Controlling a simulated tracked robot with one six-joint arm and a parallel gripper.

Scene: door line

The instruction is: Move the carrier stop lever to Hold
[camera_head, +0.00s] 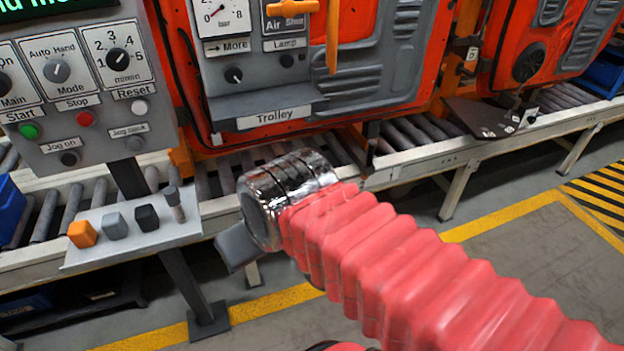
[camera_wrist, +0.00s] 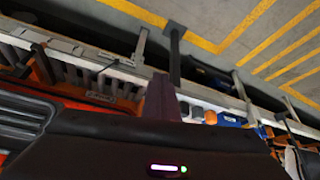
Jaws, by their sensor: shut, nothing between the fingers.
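A dark plate (camera_head: 478,118) with small pale labels is fixed at the conveyor's edge on the right of the head view. It looks like the carrier stop's plate. A short dark upright part at its right end may be the lever; its setting and the labels are too small to read. My gripper (camera_head: 238,247) points left and down in front of the conveyor, well to the left of that plate and touching nothing visible. Its fingers are shut and empty. In the wrist view the dark fingers (camera_wrist: 163,98) show, with the conveyor upside down behind; I cannot make out the lever there.
A grey control panel (camera_head: 82,85) stands at the left, above a small shelf (camera_head: 140,245) with orange, grey and black blocks. Orange door carriers (camera_head: 420,75) hang over the roller conveyor (camera_head: 420,150). The floor (camera_head: 520,240) at the right is clear.

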